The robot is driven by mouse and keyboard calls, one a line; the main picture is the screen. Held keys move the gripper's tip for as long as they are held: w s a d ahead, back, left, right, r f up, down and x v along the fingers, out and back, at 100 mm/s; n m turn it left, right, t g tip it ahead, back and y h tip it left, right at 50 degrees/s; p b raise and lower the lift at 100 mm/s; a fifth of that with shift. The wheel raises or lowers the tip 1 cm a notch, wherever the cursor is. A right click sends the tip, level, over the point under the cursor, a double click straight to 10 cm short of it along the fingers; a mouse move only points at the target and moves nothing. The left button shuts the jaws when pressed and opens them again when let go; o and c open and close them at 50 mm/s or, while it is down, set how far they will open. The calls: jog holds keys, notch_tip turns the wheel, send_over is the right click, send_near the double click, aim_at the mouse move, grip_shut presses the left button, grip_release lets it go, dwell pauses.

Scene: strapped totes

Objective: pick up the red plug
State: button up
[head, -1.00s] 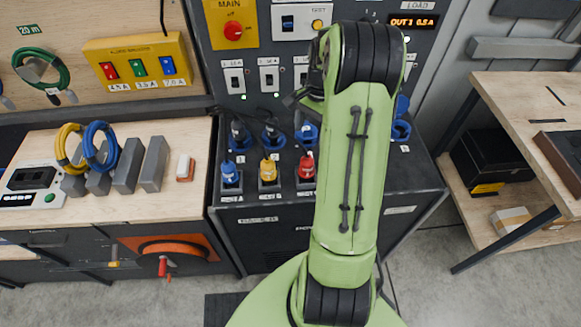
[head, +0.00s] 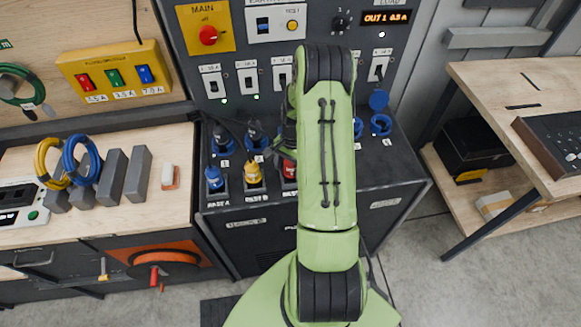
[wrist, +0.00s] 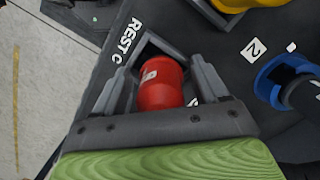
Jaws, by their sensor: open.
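The red plug (wrist: 162,84) sits in the holder marked REST C, seen from above in the wrist view. In the head view only a sliver of the red plug (head: 289,169) shows beside my arm. My gripper (wrist: 158,84) is open, with one finger on each side of the red plug. I cannot tell whether either finger touches it. In the head view my gripper is mostly hidden behind my green arm.
The yellow plug (head: 253,172) and the blue plug (head: 214,179) stand in rests to the left. A blue socket (wrist: 283,80) marked 2 is close by on the right in the wrist view. The panel with switches (head: 247,78) rises behind.

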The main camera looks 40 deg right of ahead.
jog(key=c, duration=1.2)
